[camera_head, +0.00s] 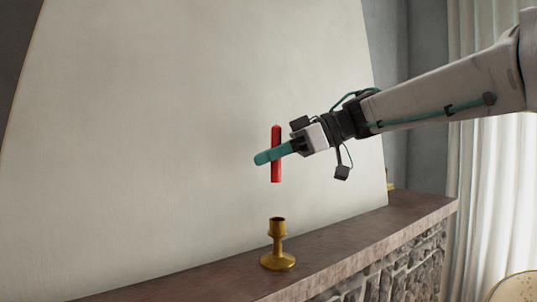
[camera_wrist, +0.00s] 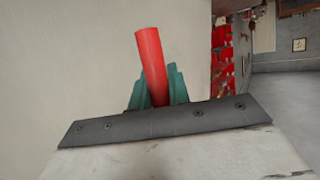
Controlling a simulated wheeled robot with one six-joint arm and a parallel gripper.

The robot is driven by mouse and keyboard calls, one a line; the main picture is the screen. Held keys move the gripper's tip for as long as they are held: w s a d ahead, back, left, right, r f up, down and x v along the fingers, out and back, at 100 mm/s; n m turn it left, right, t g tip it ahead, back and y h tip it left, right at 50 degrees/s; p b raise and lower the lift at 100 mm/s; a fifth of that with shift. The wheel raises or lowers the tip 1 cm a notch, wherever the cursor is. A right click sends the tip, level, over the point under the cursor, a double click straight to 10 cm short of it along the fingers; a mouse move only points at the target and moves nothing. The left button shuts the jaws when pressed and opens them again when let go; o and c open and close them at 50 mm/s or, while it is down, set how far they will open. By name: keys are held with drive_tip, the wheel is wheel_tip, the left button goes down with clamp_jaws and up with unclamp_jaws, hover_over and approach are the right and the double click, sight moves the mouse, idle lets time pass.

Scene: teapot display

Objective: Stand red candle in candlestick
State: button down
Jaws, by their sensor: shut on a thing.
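The red candle (camera_head: 276,172) is upright in the head view, held in the teal fingers of my gripper (camera_head: 268,156). In the wrist view the red candle (camera_wrist: 150,58) sticks up between the teal fingers of my gripper (camera_wrist: 157,92) and looks slightly tilted. The brass candlestick (camera_head: 278,247) stands upright on the mantel shelf, with its cup (camera_head: 278,224) at the top. The candle's lower end is above the cup, with a clear gap between them in the picture. The candlestick does not show in the wrist view.
The brown mantel shelf (camera_head: 352,248) runs over a stone front (camera_head: 400,272). A large pale sloping panel (camera_head: 170,150) rises behind the candlestick. A small yellowish thing (camera_head: 390,187) sits at the shelf's far right. The shelf around the candlestick looks clear.

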drive_tip(key=shift+f, duration=2.8)
drive_tip(key=shift+d+f, duration=0.15)
drive_tip(key=shift+f, duration=1.65)
idle(0.6)
drive_tip(key=c, duration=1.2)
unclamp_jaws()
drive_tip(key=shift+c, duration=0.2)
drive_tip(key=shift+d, duration=0.1)
drive_tip(key=v, duration=0.7)
drive_tip(key=shift+d, duration=0.3)
drive_tip(key=shift+r, duration=0.15)
